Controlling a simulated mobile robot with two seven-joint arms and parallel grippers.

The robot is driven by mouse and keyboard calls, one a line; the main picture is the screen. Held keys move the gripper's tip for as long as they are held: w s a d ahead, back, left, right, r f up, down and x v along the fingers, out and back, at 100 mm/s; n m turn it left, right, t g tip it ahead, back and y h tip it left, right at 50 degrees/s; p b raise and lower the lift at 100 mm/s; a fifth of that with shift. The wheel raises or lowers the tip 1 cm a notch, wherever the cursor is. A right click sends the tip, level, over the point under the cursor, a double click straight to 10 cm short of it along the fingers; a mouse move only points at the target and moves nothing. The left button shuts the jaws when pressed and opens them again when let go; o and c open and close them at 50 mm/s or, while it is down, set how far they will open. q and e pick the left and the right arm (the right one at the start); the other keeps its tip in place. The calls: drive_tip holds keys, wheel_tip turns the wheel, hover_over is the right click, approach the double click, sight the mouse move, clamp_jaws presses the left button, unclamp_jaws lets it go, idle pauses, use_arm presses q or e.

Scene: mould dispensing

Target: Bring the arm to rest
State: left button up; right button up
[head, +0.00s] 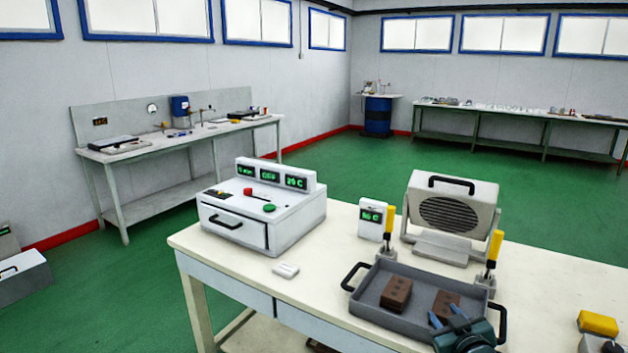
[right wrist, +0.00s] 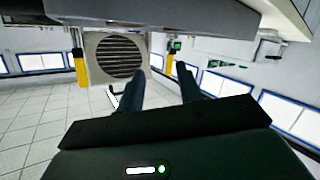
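My right gripper (head: 447,316) is in the head view at the lower right, over the near right part of the grey tray (head: 400,325). Its two blue fingers are apart. In the right wrist view the fingers (right wrist: 161,84) also stand apart, with nothing between them. Two brown blocks with holes, the left one (head: 396,292) and the right one (head: 446,301), lie in the tray. The gripper's fingers overlap the right block in the picture; I cannot tell whether they touch. My left gripper is not in view.
The cream table carries a white control box (head: 262,216), a small display (head: 372,218), a grilled fan unit (head: 449,220) and two yellow-topped posts, left (head: 389,222) and right (head: 493,250). A small white piece (head: 286,270) lies at the front. A yellow item (head: 597,323) is at the right edge.

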drive_tip(key=s+a+f+g+y, duration=0.1)
drive_tip(key=s+a+f, duration=0.3)
drive_tip(key=s, duration=0.6)
drive_tip(key=s+a+f+g+y, duration=0.1)
drive_tip(key=s+a+f, duration=0.4)
drive_tip(key=s, duration=0.5)
drive_tip(key=s+a+f+g+y, duration=0.1)
drive_tip(key=s+a+f, duration=0.3)
drive_tip(key=s, duration=0.7)
drive_tip(key=shift+a+f+m+g, duration=0.25)
drive_tip(key=shift+a+g, duration=0.3)
drive_tip(key=shift+g, duration=0.35)
drive_tip(key=shift+s+d, duration=0.1)
